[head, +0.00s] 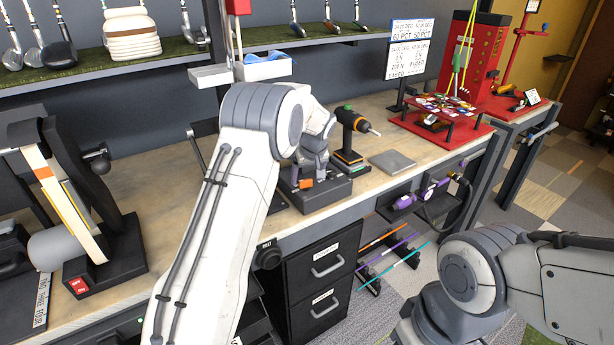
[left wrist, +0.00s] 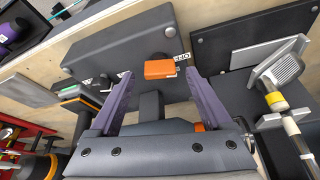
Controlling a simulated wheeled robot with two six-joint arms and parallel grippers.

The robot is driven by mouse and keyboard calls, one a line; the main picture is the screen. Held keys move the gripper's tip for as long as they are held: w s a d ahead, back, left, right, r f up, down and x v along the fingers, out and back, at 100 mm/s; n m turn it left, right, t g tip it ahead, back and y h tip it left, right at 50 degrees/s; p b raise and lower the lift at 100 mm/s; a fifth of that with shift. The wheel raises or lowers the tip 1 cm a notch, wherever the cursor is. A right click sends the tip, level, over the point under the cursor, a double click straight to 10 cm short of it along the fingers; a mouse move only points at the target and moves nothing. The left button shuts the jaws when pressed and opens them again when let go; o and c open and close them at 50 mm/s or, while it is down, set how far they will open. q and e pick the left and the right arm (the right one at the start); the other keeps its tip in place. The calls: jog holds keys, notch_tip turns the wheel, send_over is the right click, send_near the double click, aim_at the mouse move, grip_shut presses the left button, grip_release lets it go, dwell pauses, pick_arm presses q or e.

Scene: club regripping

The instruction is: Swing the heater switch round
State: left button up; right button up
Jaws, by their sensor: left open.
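The heater is a dark grey box (head: 322,193) on the workbench. Its orange switch (left wrist: 160,69) shows in the left wrist view, on the box's face beside a small white label with partly hidden print. In the head view the orange switch (head: 305,184) is partly covered by my left gripper (head: 312,172). In the left wrist view my left gripper (left wrist: 159,76) is open, its two purple fingers apart, with the switch between the tips and just beyond them. I see no contact. My right arm shows at the lower right of the head view; its gripper jaws do not show.
A drill on a stand (head: 350,130) and a flat grey plate (head: 392,162) are right of the heater. A red stand (head: 440,125) is farther right. A golf club in a holder (left wrist: 285,100) is close by in the left wrist view. Drawers (head: 322,280) are below.

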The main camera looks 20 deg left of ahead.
pick_arm(q)
jog(key=shift+w+a+f, duration=0.15)
jog(key=shift+w+f, duration=0.05)
jog(key=shift+f, duration=0.4)
grip_shut()
